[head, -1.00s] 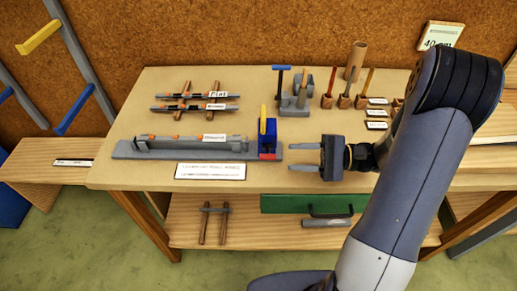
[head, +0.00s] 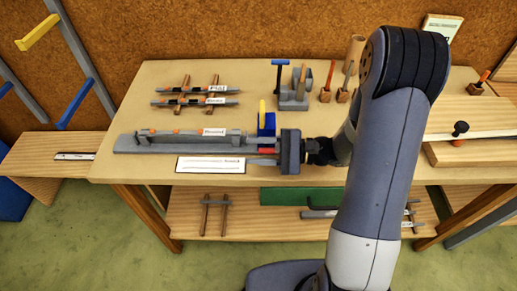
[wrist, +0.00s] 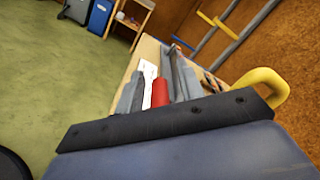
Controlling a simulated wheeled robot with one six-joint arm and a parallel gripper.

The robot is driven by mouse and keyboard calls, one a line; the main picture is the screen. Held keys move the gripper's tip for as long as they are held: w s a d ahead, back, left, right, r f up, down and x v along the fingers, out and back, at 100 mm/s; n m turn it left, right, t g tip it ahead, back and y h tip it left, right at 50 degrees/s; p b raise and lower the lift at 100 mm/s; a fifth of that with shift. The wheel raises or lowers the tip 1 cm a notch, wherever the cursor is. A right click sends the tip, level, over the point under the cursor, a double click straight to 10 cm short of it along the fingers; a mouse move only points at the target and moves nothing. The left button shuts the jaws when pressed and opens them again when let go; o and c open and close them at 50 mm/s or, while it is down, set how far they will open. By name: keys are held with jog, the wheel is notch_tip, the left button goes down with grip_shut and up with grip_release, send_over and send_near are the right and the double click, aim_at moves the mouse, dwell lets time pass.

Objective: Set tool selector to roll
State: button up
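The tool on the bench is a long grey bed (head: 150,150) with a blue block (head: 266,124) and a yellow lever (head: 262,110) at its right end. A red part (head: 267,150) shows low by the block; it also shows in the wrist view (wrist: 160,92), as does the yellow lever (wrist: 265,83). My gripper (head: 262,152) points left at this end, with its fingers apart. In the wrist view the red part appears between the fingers, with a gap on its left. I cannot tell if either finger touches it. My gripper hides part of the block's base. No selector marking is readable.
A white label card (head: 210,165) lies in front of the bed. Racks with labelled rods (head: 195,95) stand behind it, and a grey stand with a blue-topped tool (head: 281,75) is further right. Wooden boards (head: 470,150) lie at right.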

jog(key=shift+c, duration=0.5)
grip_shut()
jog(key=shift+r, duration=0.15)
jog(key=shift+w+r+m+p, duration=0.4)
jog(key=shift+m+p, duration=0.6)
jog(key=shift+m, duration=0.25)
jog(key=shift+w+r+m+p, duration=0.45)
jog(key=shift+m+p, duration=0.6)
jog(key=shift+m, duration=0.15)
jog(key=shift+w+r+m+p, duration=0.4)
jog(key=shift+m+p, duration=0.6)
jog(key=shift+m, duration=0.25)
